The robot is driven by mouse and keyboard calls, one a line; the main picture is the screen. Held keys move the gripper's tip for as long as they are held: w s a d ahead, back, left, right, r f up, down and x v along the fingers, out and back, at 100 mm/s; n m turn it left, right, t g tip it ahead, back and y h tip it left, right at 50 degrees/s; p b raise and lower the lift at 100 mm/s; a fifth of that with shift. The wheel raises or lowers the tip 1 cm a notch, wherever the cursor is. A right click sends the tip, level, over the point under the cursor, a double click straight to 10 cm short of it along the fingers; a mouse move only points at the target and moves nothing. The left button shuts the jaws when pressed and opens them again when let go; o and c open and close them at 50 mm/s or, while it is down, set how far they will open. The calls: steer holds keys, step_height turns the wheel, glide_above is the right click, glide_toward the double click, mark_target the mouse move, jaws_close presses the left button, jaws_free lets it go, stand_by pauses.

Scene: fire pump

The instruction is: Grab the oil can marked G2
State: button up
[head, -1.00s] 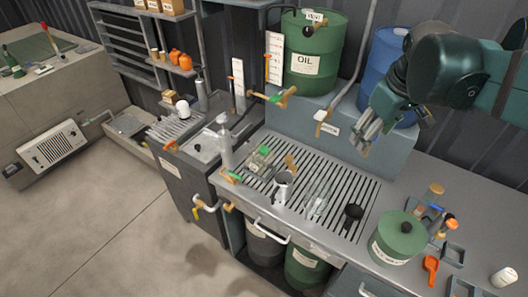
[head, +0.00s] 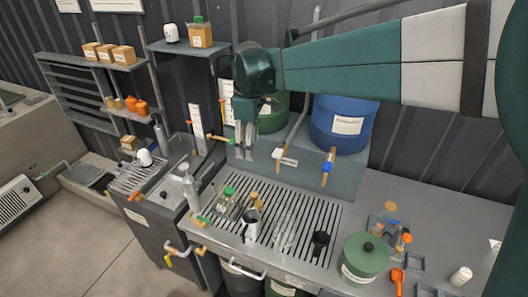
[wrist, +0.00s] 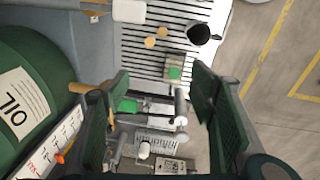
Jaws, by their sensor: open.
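I cannot read a G2 mark on anything. Two green-capped containers could be an oil can: a clear squarish one (head: 228,205) on the slatted grate, and a brown one (head: 200,33) on the upper shelf. The grate one also shows from above in the wrist view (wrist: 174,70). A grey metal jug (head: 251,225) stands beside it, and its dark mouth shows in the wrist view (wrist: 199,33). My gripper (head: 244,152) is open and empty, pointing down in front of the green OIL drum (head: 273,115). Its fingers frame the sink area in the wrist view.
The drum taps (head: 280,158) stick out over the grate (head: 268,206). A blue drum (head: 343,125) stands right of the green one. Glassware, a black cup (head: 320,243) and a green pot (head: 364,258) crowd the bench. The bench is clearer at the back right.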

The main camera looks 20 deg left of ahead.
steer(key=n+p, duration=0.2)
glide_above(224, 191)
steer(key=w+d, duration=0.1)
steer(key=w, duration=0.1)
step_height(224, 191, down, 2)
steer(key=s+a+f+n, duration=0.1)
steer(key=s+a+f, duration=0.1)
steer(key=a+f, duration=0.25)
steer(key=d+f+m+b, duration=0.1)
steer(key=f, duration=0.4)
steer(key=f+m+b, duration=0.1)
steer(key=f, duration=0.4)
steer(key=d+f+m+b, duration=0.1)
steer(key=f, duration=0.5)
steer(key=shift+w+d+m+g+h, duration=0.15)
steer(key=shift+d+m+g+h, duration=0.2)
steer(key=shift+m+g+h, duration=0.05)
steer(key=shift+d+f, duration=0.15)
steer(key=shift+f, duration=0.15)
steer(key=shift+f, duration=1.3)
